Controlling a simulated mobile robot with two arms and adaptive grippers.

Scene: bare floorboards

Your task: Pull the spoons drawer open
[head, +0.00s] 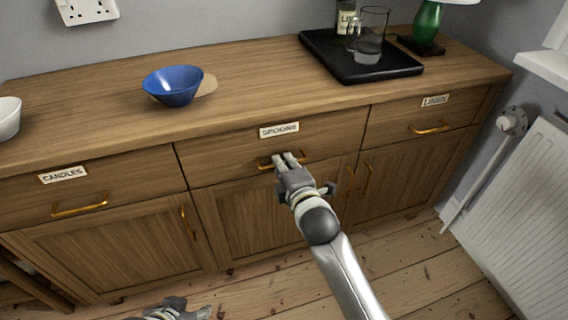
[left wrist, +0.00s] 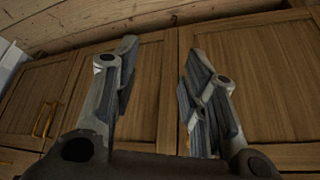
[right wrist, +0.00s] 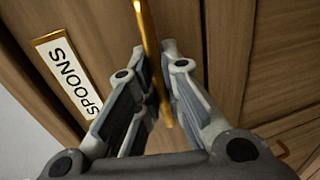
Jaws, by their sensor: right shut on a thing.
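The spoons drawer (head: 230,148) is the middle drawer of the wooden sideboard, marked by a SPOONS label (head: 279,130). Its front looks flush with its neighbours. My right gripper (head: 288,160) is at its brass handle (head: 265,166) and shut on it. In the right wrist view the handle (right wrist: 148,50) runs between the two fingers (right wrist: 160,95), with the label (right wrist: 68,75) to the left. My left gripper (head: 175,310) is low at the bottom edge of the head view. In the left wrist view its fingers (left wrist: 158,85) are apart and empty, facing the cupboard doors.
The candles drawer (head: 120,185) is on the left and the linens drawer (head: 400,120) on the right. A blue bowl (head: 173,86) and a black tray (head: 390,73) with a glass jug (head: 369,40) stand on top. A radiator (head: 515,190) is at the right. Floorboards in front are clear.

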